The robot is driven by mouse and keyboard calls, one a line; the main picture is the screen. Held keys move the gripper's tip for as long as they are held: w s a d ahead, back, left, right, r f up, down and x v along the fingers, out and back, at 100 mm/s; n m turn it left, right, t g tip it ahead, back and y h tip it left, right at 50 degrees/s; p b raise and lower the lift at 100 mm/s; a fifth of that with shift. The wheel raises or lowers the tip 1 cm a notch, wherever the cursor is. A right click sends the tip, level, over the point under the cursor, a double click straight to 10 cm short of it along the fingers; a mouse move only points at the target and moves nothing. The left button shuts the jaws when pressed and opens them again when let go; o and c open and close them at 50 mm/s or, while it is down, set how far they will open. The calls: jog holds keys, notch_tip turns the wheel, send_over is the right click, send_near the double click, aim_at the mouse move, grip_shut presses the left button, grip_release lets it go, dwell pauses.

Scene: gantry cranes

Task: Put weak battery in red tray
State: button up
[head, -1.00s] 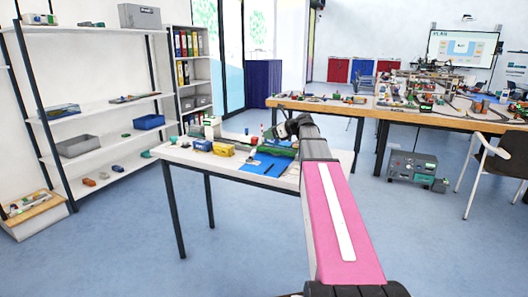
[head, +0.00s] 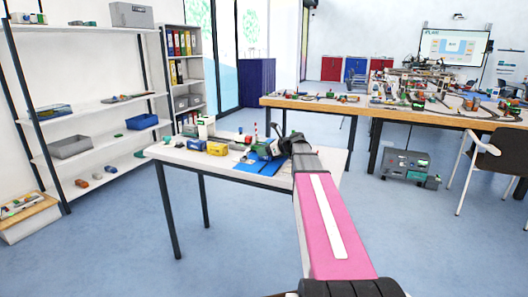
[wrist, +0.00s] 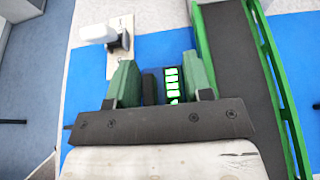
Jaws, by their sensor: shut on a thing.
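My gripper (wrist: 162,82) has green fingers and points down over the blue mat (wrist: 85,75). It is shut on a dark block with bright green bars (wrist: 172,85); a second dark upright piece (wrist: 150,86) shows beside it between the fingers. I cannot tell whether this is the weak battery. In the head view my gripper is small and partly hidden by my wrist, over the right part of the white table (head: 225,181). I cannot make out a red tray in either view.
A green-railed dark strip (wrist: 245,70) runs close to the right finger. A pale holder with a white-topped piece (wrist: 100,32) stands beyond the left finger. A yellow box (head: 217,149) and other small items sit on the table's left part. Shelves (head: 100,103) stand at the left.

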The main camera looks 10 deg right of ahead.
jog(key=shift+f, duration=0.1)
jog(key=o, duration=0.8)
jog(key=shift+c, duration=0.2)
